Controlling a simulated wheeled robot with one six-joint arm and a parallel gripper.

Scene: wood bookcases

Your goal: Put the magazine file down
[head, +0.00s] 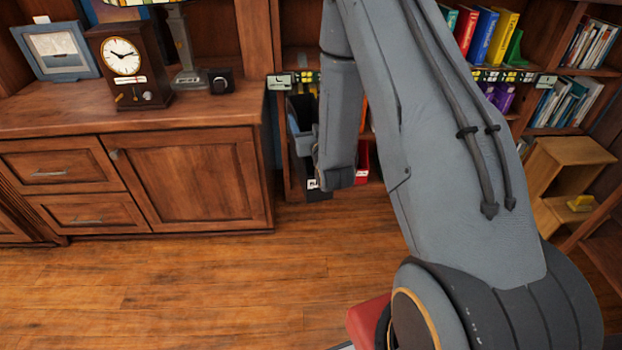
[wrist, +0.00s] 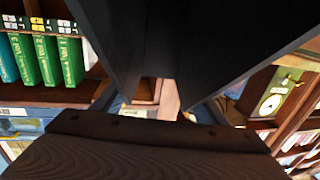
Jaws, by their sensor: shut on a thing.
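A black magazine file (head: 318,193) with a white label low on its front shows at the bookcase, left of my forearm's lower end. It is partly hidden behind my arm. In the wrist view its dark panels (wrist: 215,35) fill the top and middle, close to the camera. My gripper (wrist: 160,108) is shut on it; the fingertips are mostly hidden against the dark panels. In the head view my gripper (head: 322,160) is at the lower bookcase opening. I cannot tell whether the file's base touches a shelf or the floor.
A red file (head: 362,165) stands close by on the right, partly behind my arm. A wooden cabinet (head: 190,180) with a clock (head: 122,58) is left. Open wood floor (head: 190,285) lies in front.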

